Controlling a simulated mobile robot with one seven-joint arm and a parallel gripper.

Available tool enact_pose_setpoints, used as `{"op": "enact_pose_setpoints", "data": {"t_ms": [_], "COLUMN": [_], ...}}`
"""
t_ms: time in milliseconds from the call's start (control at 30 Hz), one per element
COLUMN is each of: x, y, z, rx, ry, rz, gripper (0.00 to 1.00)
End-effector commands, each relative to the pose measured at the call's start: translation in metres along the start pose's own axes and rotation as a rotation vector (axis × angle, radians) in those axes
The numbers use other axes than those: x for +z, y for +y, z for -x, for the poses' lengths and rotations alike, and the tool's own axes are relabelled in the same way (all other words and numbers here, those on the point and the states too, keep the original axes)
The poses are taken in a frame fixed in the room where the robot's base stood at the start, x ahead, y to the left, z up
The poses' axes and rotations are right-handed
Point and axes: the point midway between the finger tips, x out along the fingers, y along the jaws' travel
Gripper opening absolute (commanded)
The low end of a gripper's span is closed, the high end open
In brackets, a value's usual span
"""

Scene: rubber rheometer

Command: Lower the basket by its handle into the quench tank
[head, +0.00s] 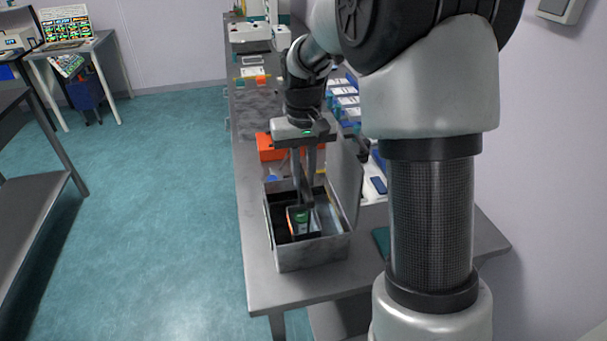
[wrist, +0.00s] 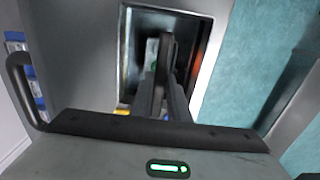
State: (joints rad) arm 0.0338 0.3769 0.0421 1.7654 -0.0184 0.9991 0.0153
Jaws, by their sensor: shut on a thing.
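The quench tank (head: 312,256) is an open grey metal box near the front end of the bench, its lid (head: 346,183) raised on the right side. My gripper (head: 306,203) points straight down into the tank's opening, its fingers together. It is shut on the basket's handle, which the fingers mostly hide. The basket (head: 290,222) shows as a dark frame inside the tank mouth, with a green and white item (head: 302,217) in it. In the wrist view the fingers (wrist: 166,50) reach down inside the tank's pale rim (wrist: 206,62). The basket's depth is unclear.
An orange box (head: 268,147) stands just behind the tank. Blue and white boxes (head: 345,100) line the bench's right side by the wall. Bare bench (head: 262,288) lies in front of the tank. Open floor (head: 170,170) lies to the left.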

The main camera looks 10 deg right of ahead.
Motion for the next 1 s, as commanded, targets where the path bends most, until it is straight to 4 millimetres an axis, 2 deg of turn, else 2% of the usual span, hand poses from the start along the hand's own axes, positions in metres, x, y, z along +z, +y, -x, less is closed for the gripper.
{"op": "enact_pose_setpoints", "data": {"t_ms": [767,800,900,1000], "x": [-0.0002,-0.0003,-0.0002,-0.0001], "y": [0.0,0.0,0.0,0.0], "z": [-0.0091,-0.0086,-0.0086,-0.0087], "rx": [0.0,0.0,0.0,0.0], "ry": [0.001,0.001,0.001,0.001], "rz": [0.0,0.0,0.0,0.0], "gripper": [0.0,0.2,0.37,0.37]}}
